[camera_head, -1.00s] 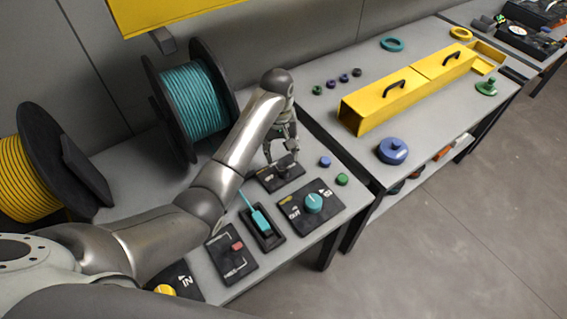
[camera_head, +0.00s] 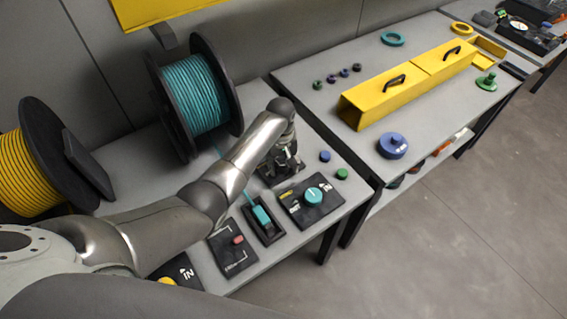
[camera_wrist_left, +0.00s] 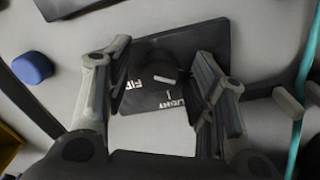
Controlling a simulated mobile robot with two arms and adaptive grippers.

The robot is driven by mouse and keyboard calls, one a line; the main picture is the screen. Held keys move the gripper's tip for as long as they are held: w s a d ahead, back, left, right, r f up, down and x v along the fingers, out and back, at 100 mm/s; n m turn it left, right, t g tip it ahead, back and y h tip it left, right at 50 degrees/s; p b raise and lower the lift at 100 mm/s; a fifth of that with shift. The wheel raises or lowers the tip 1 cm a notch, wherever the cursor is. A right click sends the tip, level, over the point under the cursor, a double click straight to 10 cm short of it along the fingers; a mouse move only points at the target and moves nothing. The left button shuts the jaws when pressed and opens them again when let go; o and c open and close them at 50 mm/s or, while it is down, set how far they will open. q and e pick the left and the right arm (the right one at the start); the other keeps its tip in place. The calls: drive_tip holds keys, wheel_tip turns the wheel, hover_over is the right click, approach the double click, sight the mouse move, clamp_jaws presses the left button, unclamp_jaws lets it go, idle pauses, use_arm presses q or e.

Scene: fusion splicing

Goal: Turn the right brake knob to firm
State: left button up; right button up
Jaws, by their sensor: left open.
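The right brake knob (camera_wrist_left: 165,62) is a dark round knob with a pale pointer mark, on a black plate (camera_wrist_left: 205,40) lettered FIRM and LIGHT in the left wrist view. The pointer lies between the two words, though its exact setting is hard to read. My left gripper (camera_wrist_left: 170,75) is open, with one finger on each side of the knob; I cannot tell whether they touch it. In the head view my left gripper (camera_head: 285,168) is over the black plate (camera_head: 270,181) and hides the knob. My right gripper is not in view.
A teal dial (camera_head: 313,196) on a black plate, a teal lever (camera_head: 262,215) and a red switch (camera_head: 237,240) sit nearby. Blue (camera_head: 325,156) and green (camera_head: 342,174) buttons lie right of the gripper. A teal cable spool (camera_head: 195,95) stands behind. A teal strand (camera_wrist_left: 302,75) runs beside the gripper.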

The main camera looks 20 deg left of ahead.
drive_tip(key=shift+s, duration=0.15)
use_arm(q)
drive_tip(key=c, duration=1.1)
drive_tip(key=shift+o, duration=0.2)
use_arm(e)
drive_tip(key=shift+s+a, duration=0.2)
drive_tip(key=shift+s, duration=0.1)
